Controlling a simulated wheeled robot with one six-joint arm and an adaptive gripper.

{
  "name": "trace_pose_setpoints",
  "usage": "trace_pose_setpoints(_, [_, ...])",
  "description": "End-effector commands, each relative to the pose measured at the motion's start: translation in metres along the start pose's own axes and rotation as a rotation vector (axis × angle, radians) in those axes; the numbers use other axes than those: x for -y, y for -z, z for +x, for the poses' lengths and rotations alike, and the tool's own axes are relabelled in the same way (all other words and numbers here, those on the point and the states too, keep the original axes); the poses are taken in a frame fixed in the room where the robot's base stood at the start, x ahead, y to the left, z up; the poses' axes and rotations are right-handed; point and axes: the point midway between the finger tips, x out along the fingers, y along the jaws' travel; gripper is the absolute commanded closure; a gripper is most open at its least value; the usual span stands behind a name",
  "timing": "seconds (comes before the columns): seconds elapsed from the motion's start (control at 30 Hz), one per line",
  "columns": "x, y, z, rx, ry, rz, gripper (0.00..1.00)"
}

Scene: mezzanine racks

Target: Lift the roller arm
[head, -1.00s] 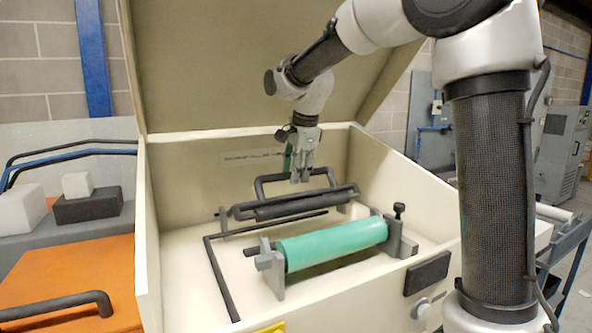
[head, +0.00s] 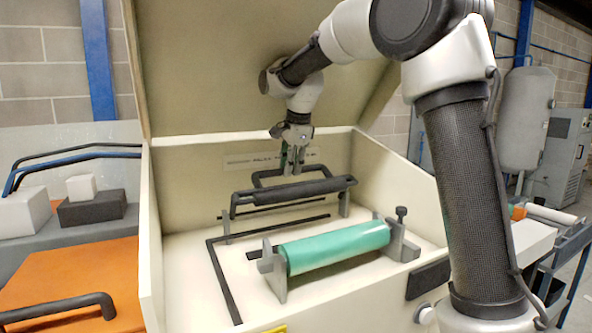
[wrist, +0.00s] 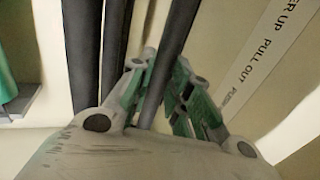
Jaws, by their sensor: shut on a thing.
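The roller arm (head: 300,192) is a dark frame with a thick bar at its front and a thinner looped handle behind, inside the cream open-lidded box (head: 160,250). In the head view its bar is raised above the box floor and clear of the rod below. My gripper (head: 292,172) comes down from above onto the looped handle. In the wrist view my gripper (wrist: 165,118) is shut around a dark bar of the roller arm (wrist: 170,55), with a finger on each side. The fingertips are partly hidden behind the bar.
A green roller (head: 335,247) rests on grey supports in front of the roller arm. A thin dark bent rod (head: 222,270) lies left of it. The open lid (head: 220,60) leans behind my arm. A white label (wrist: 265,62) is on the back wall.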

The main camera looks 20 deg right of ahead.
Motion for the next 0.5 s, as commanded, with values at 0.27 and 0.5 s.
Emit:
trace_pose_setpoints(0.27, [0.0123, 0.0006, -0.0017, -0.002, 0.028, -0.002, 1.00])
trace_pose_setpoints(0.5, [0.0113, 0.0004, -0.0013, -0.001, 0.026, -0.002, 0.59])
